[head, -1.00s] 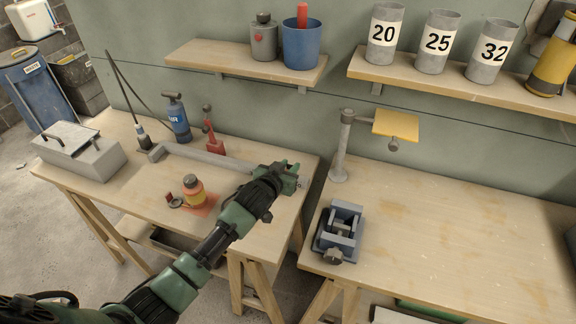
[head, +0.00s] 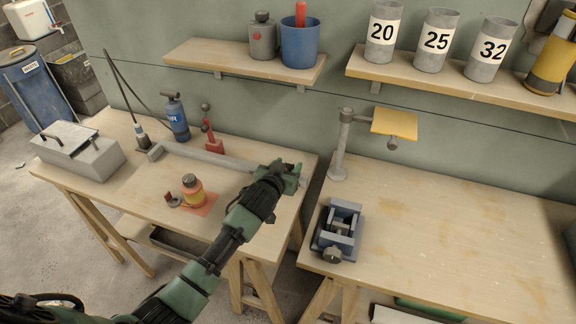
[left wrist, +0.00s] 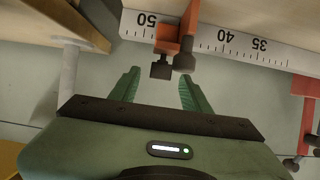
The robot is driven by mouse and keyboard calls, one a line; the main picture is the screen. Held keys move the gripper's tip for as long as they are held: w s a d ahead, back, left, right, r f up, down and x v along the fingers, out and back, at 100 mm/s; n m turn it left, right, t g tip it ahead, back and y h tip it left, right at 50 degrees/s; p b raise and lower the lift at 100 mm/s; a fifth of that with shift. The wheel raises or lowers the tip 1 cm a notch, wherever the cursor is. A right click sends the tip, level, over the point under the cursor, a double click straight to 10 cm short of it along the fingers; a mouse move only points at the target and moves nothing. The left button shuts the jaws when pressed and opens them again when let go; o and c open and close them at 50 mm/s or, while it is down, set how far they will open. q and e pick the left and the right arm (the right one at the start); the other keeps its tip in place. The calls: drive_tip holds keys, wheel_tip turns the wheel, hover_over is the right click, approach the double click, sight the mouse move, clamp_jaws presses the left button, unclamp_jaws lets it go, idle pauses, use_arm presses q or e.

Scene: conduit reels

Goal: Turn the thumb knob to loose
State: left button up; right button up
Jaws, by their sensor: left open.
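In the left wrist view an orange-red slider (left wrist: 167,36) sits on a white scale bar (left wrist: 222,37) between the marks 50 and 40. A dark, square-looking thumb knob (left wrist: 161,69) hangs from it, with a rounder dark knob (left wrist: 184,61) beside it. My left gripper (left wrist: 159,79) is open, its green fingers apart on either side of the square knob and just short of it; I see no contact. In the head view the left gripper (head: 297,171) is at the right end of the grey bar (head: 212,157) and hides the slider. My right gripper is not in view.
A red-yellow pot (head: 193,192) is in front. A lamp-like post (head: 340,145) and a blue vise (head: 339,230) stand on the right bench, across a gap.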

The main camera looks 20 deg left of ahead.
use_arm(q)
drive_tip(key=v, duration=0.7)
drive_tip(key=shift+s, duration=0.15)
drive_tip(key=shift+r, duration=0.1)
